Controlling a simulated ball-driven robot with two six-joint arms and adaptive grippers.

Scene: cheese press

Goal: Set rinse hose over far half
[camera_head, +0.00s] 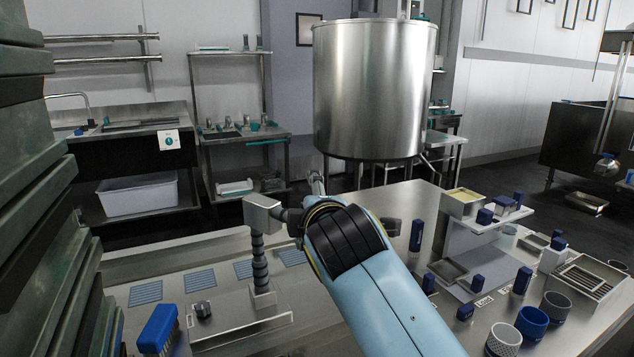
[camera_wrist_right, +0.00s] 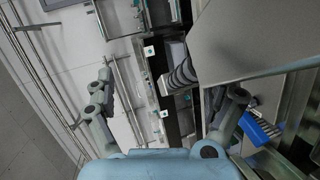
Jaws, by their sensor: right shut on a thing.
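The rinse hose shows in the head view as a dark ribbed neck (camera_head: 260,262) rising from the steel table to a pale grey boxy head (camera_head: 263,211). My left gripper is not in view.
Several blue mats (camera_head: 200,281) lie in a row on the table. A blue brush (camera_head: 158,329) and a dark knob (camera_head: 203,311) are near the front left. Stacked green-grey slabs (camera_head: 30,180) stand at far left. Cups, blue-handled tools and a raised shelf (camera_head: 480,222) crowd the right.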

